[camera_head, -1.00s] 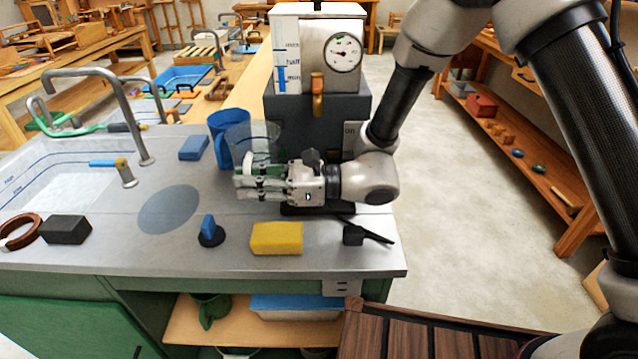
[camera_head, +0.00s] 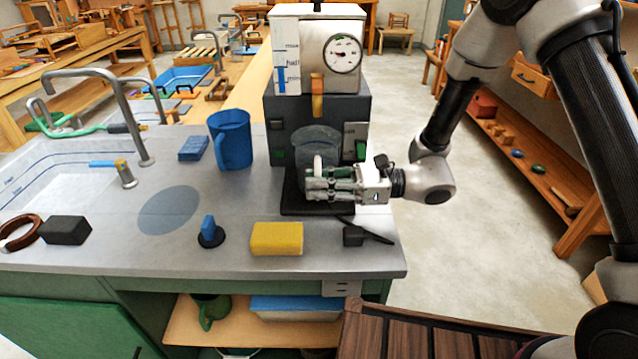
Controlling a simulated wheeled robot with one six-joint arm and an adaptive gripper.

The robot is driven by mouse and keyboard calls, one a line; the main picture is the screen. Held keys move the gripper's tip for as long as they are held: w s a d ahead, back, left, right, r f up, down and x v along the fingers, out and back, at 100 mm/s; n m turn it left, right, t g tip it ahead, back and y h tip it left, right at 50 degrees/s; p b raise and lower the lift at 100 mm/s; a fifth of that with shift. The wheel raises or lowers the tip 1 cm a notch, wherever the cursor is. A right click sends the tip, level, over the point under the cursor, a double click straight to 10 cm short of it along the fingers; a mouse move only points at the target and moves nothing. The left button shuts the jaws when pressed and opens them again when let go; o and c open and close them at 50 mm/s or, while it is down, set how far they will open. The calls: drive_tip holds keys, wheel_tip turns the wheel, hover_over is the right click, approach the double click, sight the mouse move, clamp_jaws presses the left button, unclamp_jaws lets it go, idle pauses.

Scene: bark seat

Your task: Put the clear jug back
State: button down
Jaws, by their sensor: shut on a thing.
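The clear jug (camera_head: 316,143) is see-through and looks upright. It is at the front of the machine with the dial (camera_head: 318,60), below its orange-brown spout (camera_head: 317,97) and over the black base plate (camera_head: 290,203). My gripper (camera_head: 312,184) reaches in from the right and is shut on the jug at its near side. The fingers hide the jug's lower part, so I cannot tell whether it touches the plate.
A blue jug (camera_head: 232,140) stands left of the machine. A yellow sponge (camera_head: 277,238), a blue-handled black knob (camera_head: 210,232) and a black tool (camera_head: 362,235) lie in front. The sink (camera_head: 60,185) is at left. The round grey patch (camera_head: 169,209) is bare.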

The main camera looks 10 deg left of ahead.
drive_tip(key=shift+f, duration=0.1)
drive_tip(key=c, duration=1.5)
unclamp_jaws()
drive_tip(key=shift+f, duration=0.1)
drive_tip(key=v, duration=0.7)
drive_tip(key=shift+d+f, duration=0.2)
drive_tip(key=shift+d, duration=0.15)
drive_tip(key=s+d+r+n+t+h, duration=0.3)
drive_tip(key=d+r+n+h, duration=0.2)
drive_tip(key=d, duration=0.8)
drive_tip(key=s+d+r+n+t+h, duration=0.3)
drive_tip(key=s+d+r+n+h, duration=0.1)
drive_tip(key=d, duration=1)
drive_tip(key=s+d+r+n+t+h, duration=0.3)
drive_tip(key=d+r+n+h, duration=0.3)
drive_tip(key=d, duration=0.8)
wheel_tip(320, 180, up, 3)
drive_tip(key=shift+s+d+f+h, duration=0.2)
drive_tip(key=shift+s+h, duration=0.45)
drive_tip(key=shift+h, duration=0.55)
